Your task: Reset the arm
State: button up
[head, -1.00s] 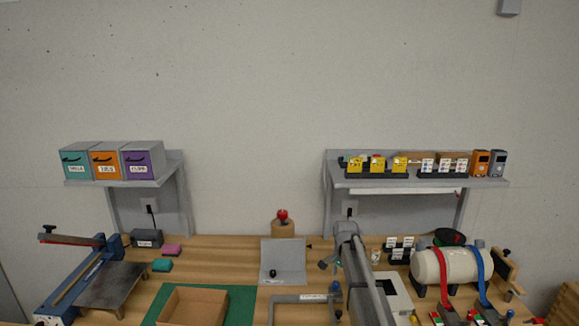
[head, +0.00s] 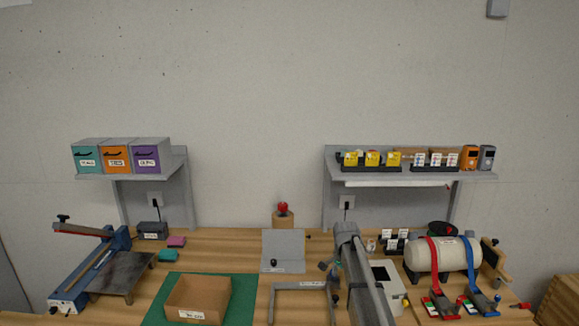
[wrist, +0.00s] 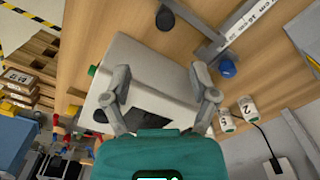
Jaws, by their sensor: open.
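My arm (head: 358,275) reaches forward over the middle right of the wooden workbench (head: 225,240). Its far end is hard to make out in the head view. In the wrist view my gripper (wrist: 162,72) has its two grey fingers spread wide apart, with nothing between them. Behind the fingers is a white device with a dark panel (wrist: 150,85), below the gripper on the bench. The same white device seems to stand just right of my arm in the head view (head: 394,290). I cannot tell the exact height of the gripper above it.
A grey frame (head: 298,286) and a grey plate (head: 284,245) lie left of my arm. A cardboard box (head: 190,292) sits on a green mat (head: 242,295). A cream tank (head: 445,257) with straps stands right. Two wall shelves (head: 130,176) (head: 395,170) hold boxes.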

jog(key=s+f+n+b, duration=0.3)
jog(key=s, duration=0.6)
jog(key=s+f+n+b, duration=0.3)
jog(key=s+n, duration=0.1)
jog(key=s, duration=0.6)
jog(key=s+a+f+n+b, duration=0.1)
jog(key=s+f+n+b, duration=0.2)
jog(key=s, duration=0.6)
jog(key=shift+s+f+n+b, duration=0.3)
jog(key=shift+s+f+n, duration=0.1)
jog(key=shift+f, duration=0.1)
